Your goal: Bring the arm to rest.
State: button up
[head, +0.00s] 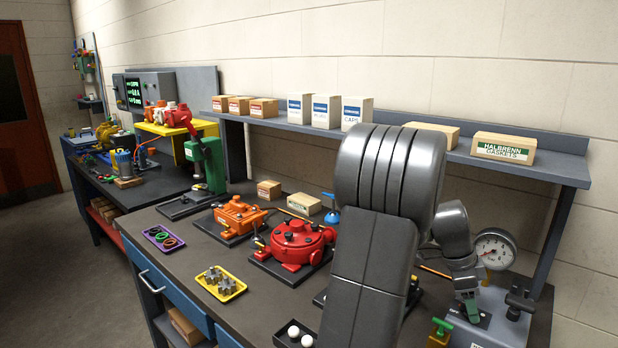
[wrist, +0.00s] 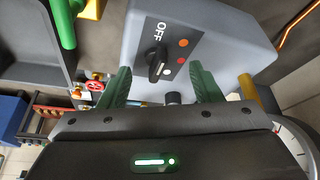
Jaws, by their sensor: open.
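My arm (head: 375,250) reaches across the right part of the bench in the head view, its large grey links hiding part of the bench top. My gripper (head: 470,305) is at the far right, low in front of a grey-blue box (head: 505,325). In the wrist view my gripper (wrist: 160,72) has its two green fingers apart with nothing held between them. Beyond the fingers is the box face (wrist: 215,25) with a black rotary knob (wrist: 158,65), the word OFF and small coloured dots. I cannot tell whether the fingertips touch the box.
A pressure gauge (head: 495,248) stands close beside my wrist. A red motor housing (head: 297,243), an orange unit (head: 240,215) and a yellow tray (head: 219,283) sit to the left. A shelf (head: 400,143) with boxes runs behind. The bench's front left has some free room.

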jog(key=m+p, duration=0.1)
jog(key=m+g+p, duration=0.1)
jog(key=p, duration=0.1)
jog(key=shift+w+d+r+m, duration=0.1)
jog(key=shift+r+m, duration=0.15)
jog(key=shift+m, duration=0.15)
jog(key=shift+f+m+y+p, duration=0.2)
jog(key=shift+m+y+p, duration=0.2)
jog(key=shift+m+p, duration=0.35)
jog(key=shift+r, duration=0.1)
